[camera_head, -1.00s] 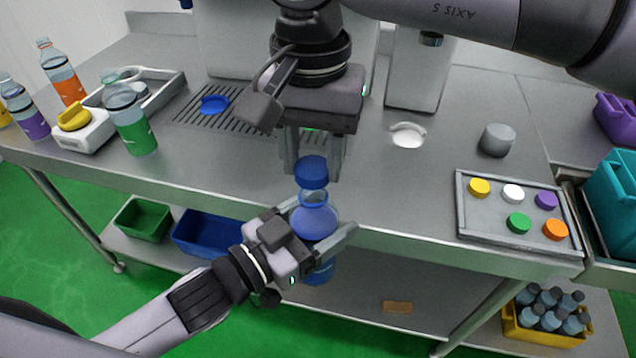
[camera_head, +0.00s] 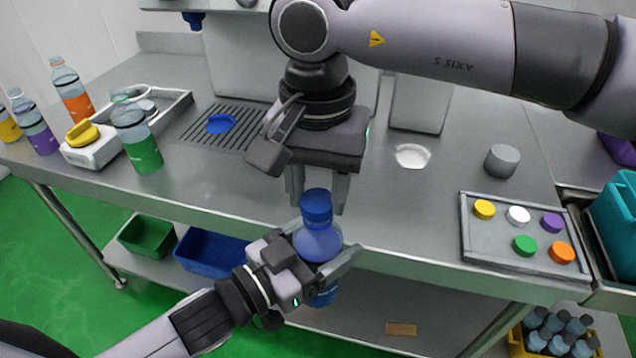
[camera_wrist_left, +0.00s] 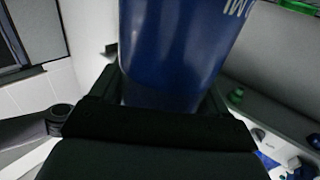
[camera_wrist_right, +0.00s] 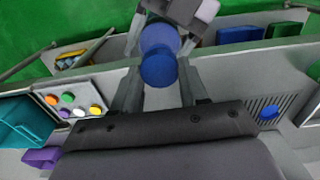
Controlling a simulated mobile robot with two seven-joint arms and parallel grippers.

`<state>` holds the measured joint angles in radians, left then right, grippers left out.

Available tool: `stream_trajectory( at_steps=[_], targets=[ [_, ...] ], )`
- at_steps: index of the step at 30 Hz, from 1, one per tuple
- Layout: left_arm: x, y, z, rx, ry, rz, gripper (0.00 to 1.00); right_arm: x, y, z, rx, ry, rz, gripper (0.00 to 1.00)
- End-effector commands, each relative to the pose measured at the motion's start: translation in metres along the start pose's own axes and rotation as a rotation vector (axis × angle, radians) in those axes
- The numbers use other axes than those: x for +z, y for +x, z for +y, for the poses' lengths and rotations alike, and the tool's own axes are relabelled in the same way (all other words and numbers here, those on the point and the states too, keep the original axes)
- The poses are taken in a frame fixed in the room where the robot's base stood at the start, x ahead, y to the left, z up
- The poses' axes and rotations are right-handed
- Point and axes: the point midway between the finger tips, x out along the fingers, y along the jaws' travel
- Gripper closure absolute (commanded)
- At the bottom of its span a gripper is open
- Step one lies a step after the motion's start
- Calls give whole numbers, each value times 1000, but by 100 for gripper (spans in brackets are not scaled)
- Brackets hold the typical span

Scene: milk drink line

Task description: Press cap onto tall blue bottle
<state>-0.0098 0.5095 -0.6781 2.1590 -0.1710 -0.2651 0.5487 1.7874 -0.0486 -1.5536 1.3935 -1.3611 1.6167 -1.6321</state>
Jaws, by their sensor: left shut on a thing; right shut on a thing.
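The tall blue bottle (camera_head: 318,243) stands upright in the air in front of the counter edge. My left gripper (camera_head: 322,252) is shut around its body from below left; the blue body also fills the left wrist view (camera_wrist_left: 175,50). The blue cap (camera_head: 316,205) sits at the bottle's mouth, with no neck showing between them in the head view. My right gripper (camera_head: 319,196) points down from above and is shut on the cap. The right wrist view shows the cap (camera_wrist_right: 158,70) at its fingertips, over the bottle (camera_wrist_right: 160,38). Whether the cap is fully seated is unclear.
The steel counter (camera_head: 400,220) is behind the bottle. A tray of coloured caps (camera_head: 525,262) is at right, beside a grey cylinder (camera_head: 502,161). Bottles, including a green-labelled one (camera_head: 138,140), stand at left. Blue (camera_head: 212,250) and green bins sit on the lower shelf.

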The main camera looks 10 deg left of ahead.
Motion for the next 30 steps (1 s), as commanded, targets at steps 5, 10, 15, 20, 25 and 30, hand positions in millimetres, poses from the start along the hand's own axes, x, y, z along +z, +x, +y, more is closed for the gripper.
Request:
stream_trajectory(
  at_steps=[5,10,15,20,25,30],
  targets=[
    [-2,0,0,1,1,6,79,0,0,0,0,0,0,84],
    [-2,0,0,1,1,6,79,0,3,0,0,0,-1,84],
    [-2,0,0,1,1,6,79,0,6,0,0,0,0,84],
    [-2,0,0,1,1,6,79,0,9,0,0,0,0,84],
    [-2,0,0,1,1,6,79,0,13,0,-1,-1,0,84],
    [-3,0,0,1,1,7,79,0,14,0,-1,-1,0,37]
  ],
)
